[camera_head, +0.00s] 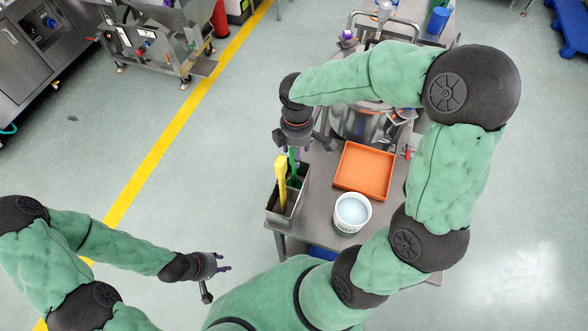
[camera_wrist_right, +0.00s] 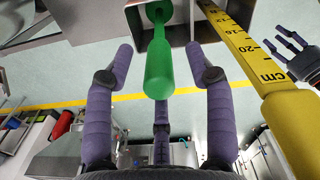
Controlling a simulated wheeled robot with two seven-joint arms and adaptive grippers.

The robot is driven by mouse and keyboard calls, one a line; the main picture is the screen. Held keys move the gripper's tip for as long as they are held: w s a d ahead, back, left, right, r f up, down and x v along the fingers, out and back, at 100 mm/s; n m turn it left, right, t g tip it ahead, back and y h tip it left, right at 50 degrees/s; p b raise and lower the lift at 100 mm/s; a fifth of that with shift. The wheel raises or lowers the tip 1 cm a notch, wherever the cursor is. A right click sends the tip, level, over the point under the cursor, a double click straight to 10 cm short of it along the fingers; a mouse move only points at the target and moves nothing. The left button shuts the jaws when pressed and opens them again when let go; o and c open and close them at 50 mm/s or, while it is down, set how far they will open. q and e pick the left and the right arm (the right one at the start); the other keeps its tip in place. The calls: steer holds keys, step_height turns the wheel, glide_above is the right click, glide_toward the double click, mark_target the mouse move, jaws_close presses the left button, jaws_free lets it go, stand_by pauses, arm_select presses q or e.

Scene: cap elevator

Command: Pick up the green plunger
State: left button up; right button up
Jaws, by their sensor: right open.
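The green plunger (camera_wrist_right: 159,68) stands in a grey metal bin (camera_head: 276,218), its handle pointing up; it also shows in the head view (camera_head: 293,157), partly covered by my right gripper. My right gripper (camera_head: 292,150) is open above the bin. In the right wrist view its purple fingers (camera_wrist_right: 163,75) are spread around the plunger handle, with gaps on both sides. My left gripper (camera_head: 226,268) is open and empty, out over the floor left of the table; it also shows in the right wrist view (camera_wrist_right: 288,45).
A yellow measuring stick (camera_head: 281,182) marked in cm stands in the same bin, close beside the plunger; it fills the right of the wrist view (camera_wrist_right: 262,75). An orange tray (camera_head: 364,171) and a white bucket (camera_head: 352,213) of pale liquid stand right of the bin on the table.

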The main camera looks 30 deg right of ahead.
mark_target(294, 169)
steer(key=shift+w+f+b, duration=0.15)
steer(key=shift+f+b, duration=0.15)
steer(key=shift+f, duration=1.3)
steer(key=shift+w+f+b, duration=0.15)
steer(key=shift+f+b, duration=0.1)
steer(key=shift+f, duration=1.3)
jaws_close()
